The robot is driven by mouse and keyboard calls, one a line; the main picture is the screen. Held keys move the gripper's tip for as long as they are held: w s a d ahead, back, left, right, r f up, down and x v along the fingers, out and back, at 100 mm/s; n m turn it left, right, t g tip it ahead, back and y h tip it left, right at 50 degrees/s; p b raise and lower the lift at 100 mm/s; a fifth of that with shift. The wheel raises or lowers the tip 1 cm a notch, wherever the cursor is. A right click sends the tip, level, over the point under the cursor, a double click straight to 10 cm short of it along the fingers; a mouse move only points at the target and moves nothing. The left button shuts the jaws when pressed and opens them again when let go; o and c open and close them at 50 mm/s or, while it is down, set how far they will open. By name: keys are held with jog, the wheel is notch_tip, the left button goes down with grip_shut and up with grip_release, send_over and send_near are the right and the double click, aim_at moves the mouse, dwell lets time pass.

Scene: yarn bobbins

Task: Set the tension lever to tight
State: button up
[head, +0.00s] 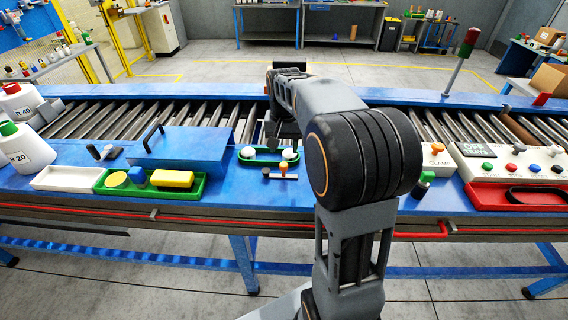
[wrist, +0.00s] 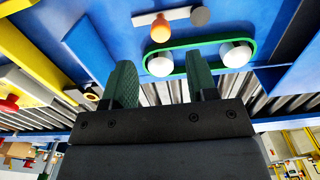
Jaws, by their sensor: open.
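A small lever with an orange knob (head: 283,169) on a pale bar lies on the blue bench top, with a grey disc (head: 265,171) at its left end. The wrist view shows the same orange knob (wrist: 160,29) and grey disc (wrist: 200,16) near the top edge. No label shows on it, so I cannot tell if it is the tension lever. My gripper (wrist: 160,72) is open and empty, its two dark green fingers apart. In the head view, it is behind the green tray, partly hidden by my arm, and not touching the lever.
A green tray (wrist: 197,41) with two white balls sits between my gripper and the lever. A blue cover with a handle (head: 185,147) stands left. A dark-based lever (head: 103,152), an orange knob by a CLAMP label (head: 436,148) and a button panel (head: 510,168) are also on the bench.

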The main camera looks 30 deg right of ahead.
aim_at(284, 164)
notch_tip(284, 164, down, 8)
jog(key=shift+r+p, duration=0.1)
jog(key=shift+p, duration=0.25)
grip_shut()
dwell(0.5)
